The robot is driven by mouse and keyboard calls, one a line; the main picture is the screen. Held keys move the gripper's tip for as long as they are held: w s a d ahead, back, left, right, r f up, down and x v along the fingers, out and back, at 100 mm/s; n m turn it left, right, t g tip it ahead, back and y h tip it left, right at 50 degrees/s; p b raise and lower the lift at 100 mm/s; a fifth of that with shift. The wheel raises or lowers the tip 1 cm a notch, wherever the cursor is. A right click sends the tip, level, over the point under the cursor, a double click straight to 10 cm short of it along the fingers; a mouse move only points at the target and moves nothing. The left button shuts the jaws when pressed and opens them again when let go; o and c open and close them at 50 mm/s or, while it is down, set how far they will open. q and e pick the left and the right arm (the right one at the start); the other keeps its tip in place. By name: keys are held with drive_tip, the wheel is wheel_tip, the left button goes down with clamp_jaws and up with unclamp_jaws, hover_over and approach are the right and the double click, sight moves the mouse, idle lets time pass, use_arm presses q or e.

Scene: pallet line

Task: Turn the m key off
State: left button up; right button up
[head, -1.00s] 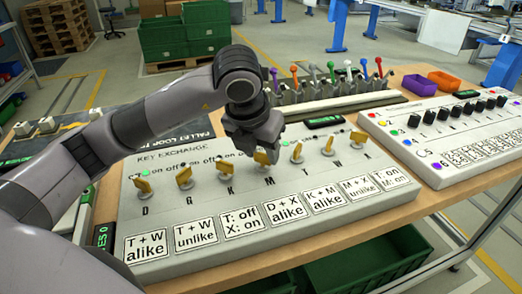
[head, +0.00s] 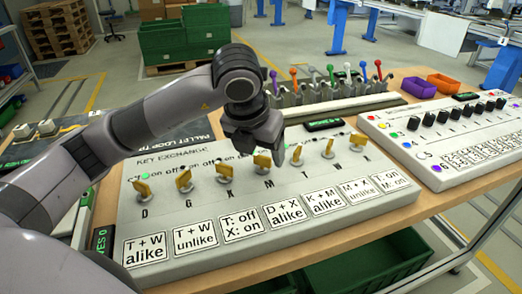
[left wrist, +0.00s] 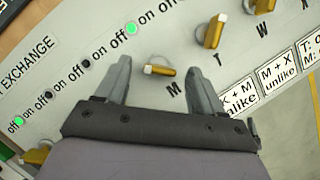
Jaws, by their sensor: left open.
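The key exchange panel (head: 165,235) bears a row of yellow keys above the letters D, G, K, M, T, W and X. The m key (head: 262,161) is partly behind my left gripper (head: 260,158) in the head view. In the left wrist view the m key (left wrist: 159,70) lies between the two spread fingers of my left gripper (left wrist: 160,78), with gaps on both sides. The round lamp (left wrist: 131,27) between "off" and "on" above M glows green. My right gripper is not in view.
The t key (left wrist: 214,32) stands close to the right finger. The k key (head: 224,172) is left of the gripper. Behind are coloured levers (head: 330,75); a second panel (head: 445,140) with black knobs stands at right. Printed rule cards (head: 235,226) line the front.

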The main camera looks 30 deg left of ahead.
sight(256, 180)
use_arm(q)
drive_tip(key=v, duration=0.6)
drive_tip(key=shift+r, duration=0.25)
drive_tip(key=shift+s, duration=0.2)
